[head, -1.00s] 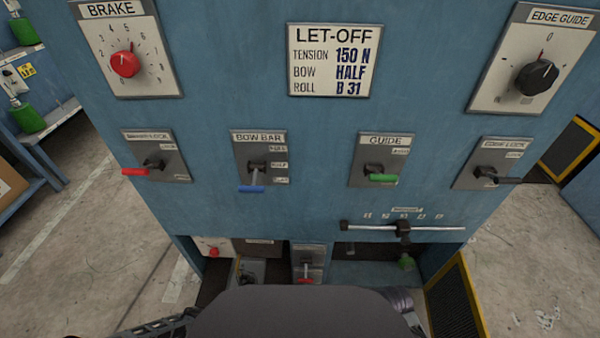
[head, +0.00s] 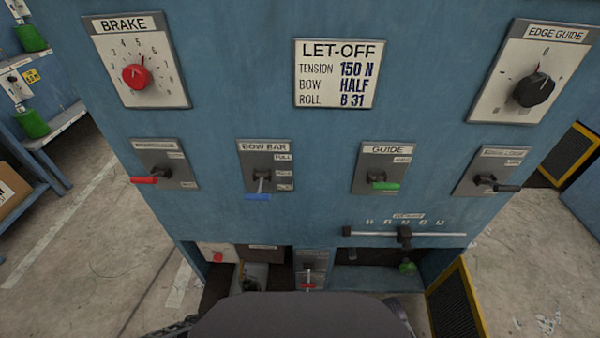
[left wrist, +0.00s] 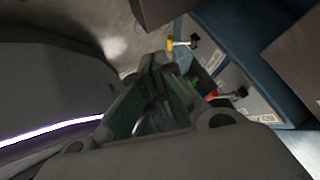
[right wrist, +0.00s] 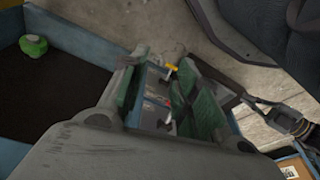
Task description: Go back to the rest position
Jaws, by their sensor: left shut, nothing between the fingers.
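My left gripper (left wrist: 155,98) shows in the left wrist view with its green-padded fingers together and nothing between them. My right gripper (right wrist: 165,98) shows in the right wrist view with its green-padded fingers apart. Neither gripper shows in the head view. There, only bits of my arms show at the bottom edge, beside my dark body. The blue let-off panel (head: 330,125) stands in front of me, apart from both grippers as far as I can see.
The panel carries a red brake knob (head: 136,77), a black edge guide knob (head: 533,90), a blue bow bar handle (head: 258,197) and a green guide handle (head: 385,186). Low open compartments hold more levers. A yellow-edged guard (head: 455,305) stands at lower right. Concrete floor (head: 70,225) is clear at left.

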